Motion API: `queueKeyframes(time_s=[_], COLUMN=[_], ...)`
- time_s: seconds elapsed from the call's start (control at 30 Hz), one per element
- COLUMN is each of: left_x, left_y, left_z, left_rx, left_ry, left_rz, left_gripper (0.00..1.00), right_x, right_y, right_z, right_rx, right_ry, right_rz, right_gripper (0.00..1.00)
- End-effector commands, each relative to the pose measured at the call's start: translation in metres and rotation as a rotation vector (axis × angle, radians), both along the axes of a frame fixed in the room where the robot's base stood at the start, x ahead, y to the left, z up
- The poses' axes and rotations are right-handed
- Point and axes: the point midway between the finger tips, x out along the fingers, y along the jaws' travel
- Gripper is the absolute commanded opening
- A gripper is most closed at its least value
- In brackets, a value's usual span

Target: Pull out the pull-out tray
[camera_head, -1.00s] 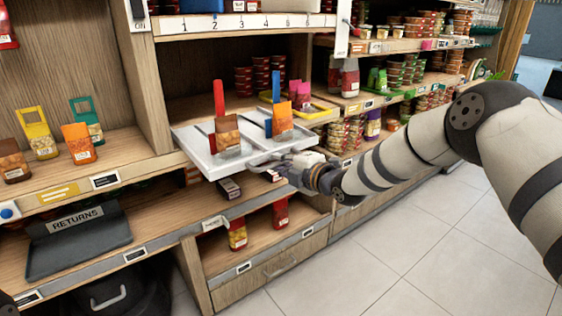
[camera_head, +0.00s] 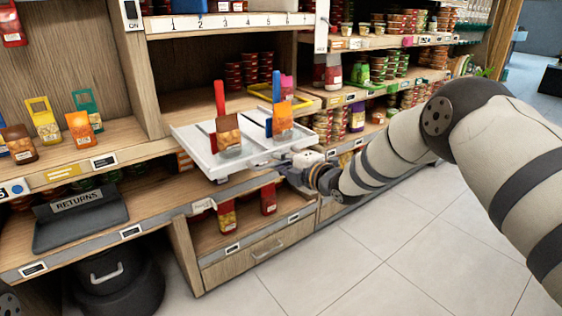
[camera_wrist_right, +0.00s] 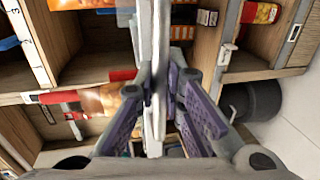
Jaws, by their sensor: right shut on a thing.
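The white pull-out tray (camera_head: 196,150) sticks out from the middle shelf bay in the head view. It carries an orange-brown pouch with a red upright piece (camera_head: 220,98) and an orange pouch with a blue upright piece (camera_head: 276,88). My right gripper (camera_head: 292,163) is at the tray's front right edge, shut on it. In the right wrist view the tray (camera_wrist_right: 160,60) shows edge-on as a pale strip running between the purple-padded fingers (camera_wrist_right: 157,100). The tray's back end is hard to make out. My left gripper is not in view.
Shelf posts and the numbered rail (camera_head: 235,22) frame the bay. Below the tray, red packets (camera_head: 268,198) stand above a wooden drawer (camera_head: 245,262). A black returns bin (camera_head: 80,218) and a dark lidded bin (camera_head: 112,285) are at left. The tiled floor (camera_head: 390,255) at right is clear.

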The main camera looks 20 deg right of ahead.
Motion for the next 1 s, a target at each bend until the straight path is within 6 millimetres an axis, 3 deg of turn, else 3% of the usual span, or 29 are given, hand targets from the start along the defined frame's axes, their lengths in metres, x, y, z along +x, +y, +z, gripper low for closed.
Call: queueKeyframes(time_s=[0.3,0.33,0.4,0.73,0.87,1.0], left_x=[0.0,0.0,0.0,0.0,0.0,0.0], left_y=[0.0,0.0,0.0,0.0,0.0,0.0], left_z=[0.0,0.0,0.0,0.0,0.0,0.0], left_rx=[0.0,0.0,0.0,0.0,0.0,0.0], left_ry=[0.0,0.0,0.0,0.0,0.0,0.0], left_rz=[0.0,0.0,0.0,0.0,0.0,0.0], left_gripper=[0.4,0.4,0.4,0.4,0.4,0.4], right_x=[0.0,0.0,0.0,-0.002,-0.02,-0.054], right_y=[-0.001,-0.001,-0.001,-0.001,-0.007,-0.02], right_z=[0.0,0.0,0.0,0.001,0.004,0.012], right_rx=[-0.001,-0.001,-0.001,0.0,-0.002,0.0], right_ry=[0.001,0.001,0.001,0.0,0.002,0.002], right_rz=[-0.002,-0.002,-0.002,0.0,0.0,-0.002], right_gripper=[0.0,0.14,0.3,0.3,0.3,0.3])
